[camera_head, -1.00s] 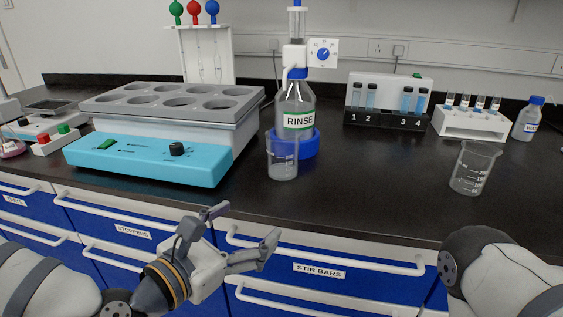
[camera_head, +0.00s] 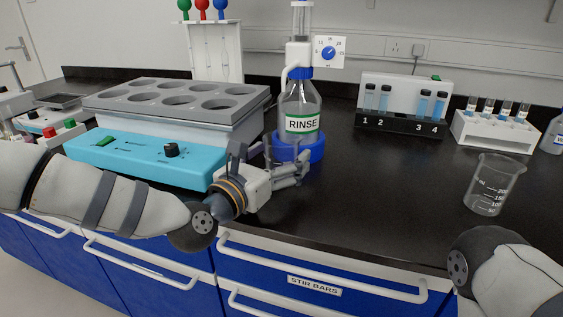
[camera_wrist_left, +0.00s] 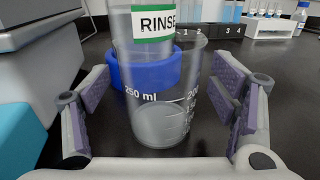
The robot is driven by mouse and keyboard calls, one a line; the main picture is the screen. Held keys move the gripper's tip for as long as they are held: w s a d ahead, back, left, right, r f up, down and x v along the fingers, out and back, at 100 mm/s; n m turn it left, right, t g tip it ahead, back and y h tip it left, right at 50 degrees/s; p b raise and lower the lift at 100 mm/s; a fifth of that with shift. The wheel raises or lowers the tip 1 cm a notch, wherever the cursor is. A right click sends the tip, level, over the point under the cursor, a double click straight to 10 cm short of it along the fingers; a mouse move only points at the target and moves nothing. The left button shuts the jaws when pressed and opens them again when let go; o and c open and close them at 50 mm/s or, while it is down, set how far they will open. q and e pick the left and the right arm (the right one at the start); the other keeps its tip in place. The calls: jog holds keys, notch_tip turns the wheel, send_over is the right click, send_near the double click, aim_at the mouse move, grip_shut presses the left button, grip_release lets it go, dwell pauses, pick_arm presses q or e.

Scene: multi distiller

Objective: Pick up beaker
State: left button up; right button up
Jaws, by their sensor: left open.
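A clear glass beaker marked 250 ml (camera_wrist_left: 160,110) stands upright on the black bench, in front of the RINSE bottle, in the left wrist view. My left gripper (camera_head: 270,163) is open, with its fingers on either side of this beaker; a gap shows on each side in the wrist view. In the head view the gripper largely hides this beaker. A second clear beaker (camera_head: 486,188) stands upright near the bench's right front. My right arm shows at the lower right; its gripper is out of view.
The RINSE bottle (camera_head: 301,105) sits in a blue ring holder (camera_head: 312,152) right behind the near beaker. A blue-fronted water bath (camera_head: 135,158) stands close at left. Vial racks (camera_head: 402,124) stand at the back right. The bench between them is clear.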

pick_arm(q)
jog(key=shift+w+d+f, duration=0.1)
jog(key=shift+w+d, duration=0.15)
jog(key=shift+w, duration=0.1)
jog(key=c, duration=1.4)
jog(key=shift+c, duration=0.2)
